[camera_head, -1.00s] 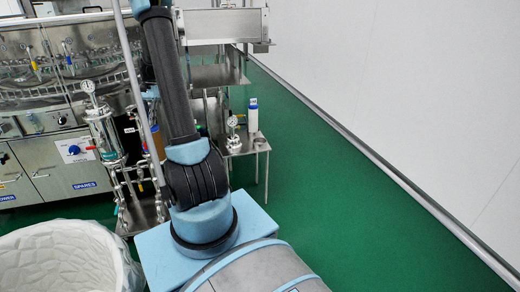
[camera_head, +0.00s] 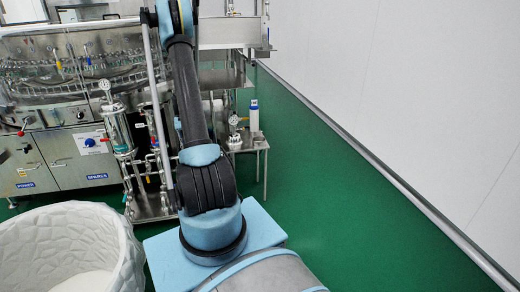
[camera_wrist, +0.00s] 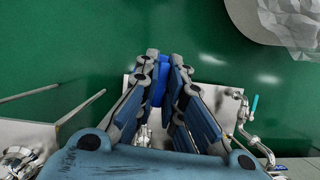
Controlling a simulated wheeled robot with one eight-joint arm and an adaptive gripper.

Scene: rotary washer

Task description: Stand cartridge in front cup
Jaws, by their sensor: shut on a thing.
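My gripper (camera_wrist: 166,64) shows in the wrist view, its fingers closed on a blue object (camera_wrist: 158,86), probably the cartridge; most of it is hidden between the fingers. A steel surface lies behind and below the fingers in that view. In the head view my gripper is out of sight. A clear-walled cup with a gauge on its head (camera_head: 118,132) stands left of my arm. My arm partly covers another upright housing (camera_head: 152,125) beside it. I cannot tell which is the front cup.
A small steel side table (camera_head: 249,143) holds a gauge-topped head (camera_head: 234,138) and a white cylinder with blue parts (camera_head: 254,116). Green floor (camera_head: 330,220) is clear at right.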

